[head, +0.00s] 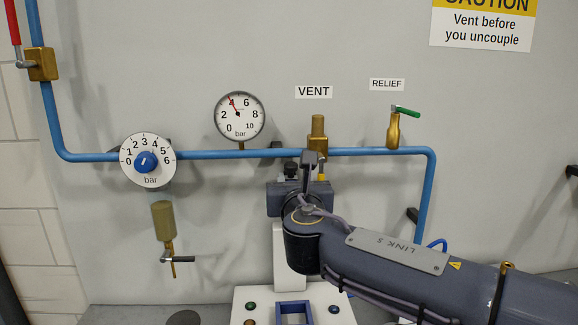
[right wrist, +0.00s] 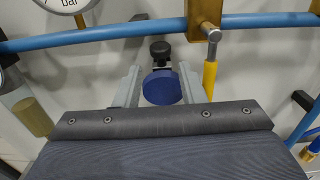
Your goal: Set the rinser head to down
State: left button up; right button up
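A small dark blue round part (right wrist: 162,88), which I take to be the rinser head, shows in the right wrist view with a black knob (right wrist: 160,50) just behind it. In the head view the black knob (head: 291,170) stands above a white column (head: 290,265); the blue part is hidden there behind my wrist. My right gripper (right wrist: 161,70) has its two grey fingers apart, one on each side of the blue part, with little room between. I cannot tell whether they touch it. Whether the head is up or down is unclear. My left gripper is not in view.
A blue pipe (head: 215,154) runs along the wall with a regulator dial (head: 147,160), a gauge (head: 240,116) and a vent valve (head: 318,128). Its yellow lever (right wrist: 210,80) hangs close to my right finger. A green-handled relief valve (head: 393,130) is further right.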

aim_at(292, 169)
jog(key=w+p, duration=0.2)
jog(key=w, duration=0.5)
jog(key=shift+w+p, duration=0.3)
jog(key=shift+w, duration=0.05)
grip_shut()
